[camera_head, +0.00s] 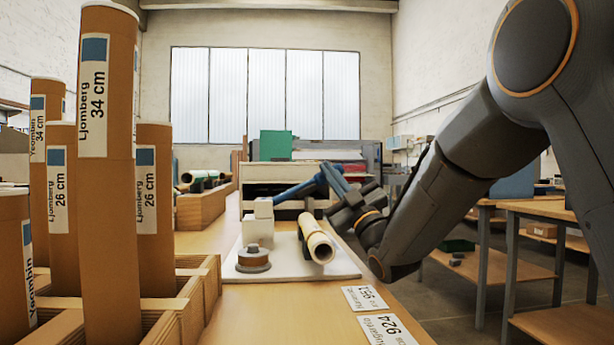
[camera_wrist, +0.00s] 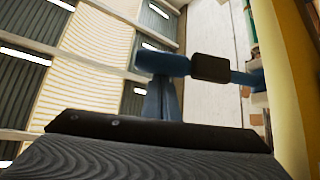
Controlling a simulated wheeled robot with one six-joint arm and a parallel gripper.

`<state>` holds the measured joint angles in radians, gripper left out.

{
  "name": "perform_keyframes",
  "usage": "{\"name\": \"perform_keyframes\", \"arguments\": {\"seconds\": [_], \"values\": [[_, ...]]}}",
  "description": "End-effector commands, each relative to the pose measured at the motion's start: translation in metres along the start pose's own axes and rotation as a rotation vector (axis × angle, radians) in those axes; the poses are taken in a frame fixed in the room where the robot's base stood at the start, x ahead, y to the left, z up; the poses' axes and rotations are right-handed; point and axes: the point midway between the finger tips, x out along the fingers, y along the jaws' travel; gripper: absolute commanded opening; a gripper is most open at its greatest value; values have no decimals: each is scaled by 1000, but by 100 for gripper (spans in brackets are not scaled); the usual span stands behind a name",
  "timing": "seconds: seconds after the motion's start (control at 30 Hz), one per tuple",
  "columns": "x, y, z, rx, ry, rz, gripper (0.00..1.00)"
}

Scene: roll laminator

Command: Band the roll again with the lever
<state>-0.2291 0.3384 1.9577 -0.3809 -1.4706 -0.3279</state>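The cream roll (camera_head: 317,240) lies on a white board (camera_head: 290,272) on the bench, its open end facing me. A yellowish band (camera_head: 307,222) shows along its upper side; I cannot tell whether it wraps the roll. A blue lever-like bar (camera_head: 297,190) slants above the roll's far end. It seems to show in the wrist view as a blue bar with a dark sleeve (camera_wrist: 210,67). My gripper (camera_head: 343,203) is just right of the roll, close to the blue parts. Its fingertips are not distinct, so neither its opening nor any grip is clear.
A spool (camera_head: 253,259) and white blocks (camera_head: 260,220) stand left of the roll on the board. Tall brown tubes (camera_head: 108,180) in a wooden rack fill the left. Two labels (camera_head: 387,329) lie at the bench's right edge. The aisle beyond is open.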

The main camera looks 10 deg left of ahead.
Motion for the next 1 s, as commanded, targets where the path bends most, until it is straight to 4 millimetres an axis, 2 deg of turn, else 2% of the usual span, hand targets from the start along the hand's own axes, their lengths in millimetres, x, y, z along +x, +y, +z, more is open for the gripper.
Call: {"name": "perform_keyframes", "arguments": {"seconds": [0.2, 0.8, 1.0], "values": [[-11, 11, 12, -11, -6, 10, 0], [-14, 12, 12, -12, -6, 9, 0], [-36, 12, 13, -13, -9, 9, 0]]}}
